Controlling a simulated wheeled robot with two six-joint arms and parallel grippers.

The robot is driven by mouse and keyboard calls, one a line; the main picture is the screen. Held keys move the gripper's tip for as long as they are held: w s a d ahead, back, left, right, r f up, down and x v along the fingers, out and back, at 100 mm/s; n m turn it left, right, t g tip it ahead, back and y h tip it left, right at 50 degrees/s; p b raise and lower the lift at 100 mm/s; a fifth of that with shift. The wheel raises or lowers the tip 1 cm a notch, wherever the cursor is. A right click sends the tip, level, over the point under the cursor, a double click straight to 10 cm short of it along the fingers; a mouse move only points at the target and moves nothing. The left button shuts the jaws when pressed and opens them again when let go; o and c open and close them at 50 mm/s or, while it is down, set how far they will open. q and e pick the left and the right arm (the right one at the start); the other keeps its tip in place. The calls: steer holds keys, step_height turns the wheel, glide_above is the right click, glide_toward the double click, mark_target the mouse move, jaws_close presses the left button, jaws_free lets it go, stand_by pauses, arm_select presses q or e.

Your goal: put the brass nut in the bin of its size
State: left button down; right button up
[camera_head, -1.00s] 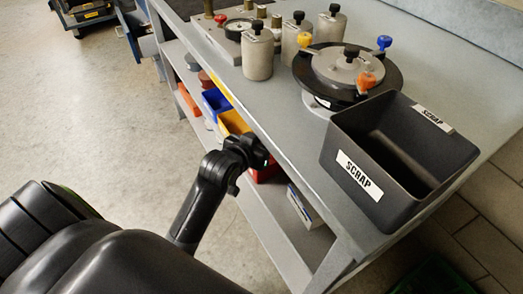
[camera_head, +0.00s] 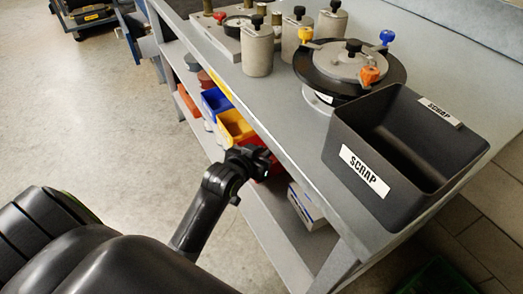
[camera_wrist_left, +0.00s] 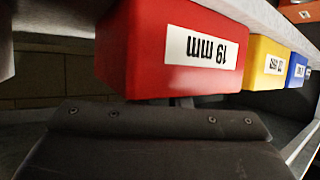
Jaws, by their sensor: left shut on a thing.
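My left gripper (camera_head: 268,157) is shut at the red bin (camera_head: 278,168) on the shelf under the bench top. In the left wrist view the red bin (camera_wrist_left: 140,50) fills the upper middle, and its label reads 19 mm upside down. The dark gripper body (camera_wrist_left: 160,140) lies across the bottom of that view. A thin grey part shows at the bin's rim, and the fingertips are hidden behind the bin's front. The brass nut does not show in either view. My right gripper is not in view.
A yellow bin (camera_head: 236,124) and a blue bin (camera_head: 215,102) stand in line beside the red one. A black SCRAP bin (camera_head: 365,172) sits on the bench top (camera_head: 283,110). The shelf and bench edge lie close around my left gripper.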

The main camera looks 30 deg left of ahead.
arm_select(q)
steer(key=c, duration=1.4)
jaws_free()
steer(key=shift+o, duration=0.2)
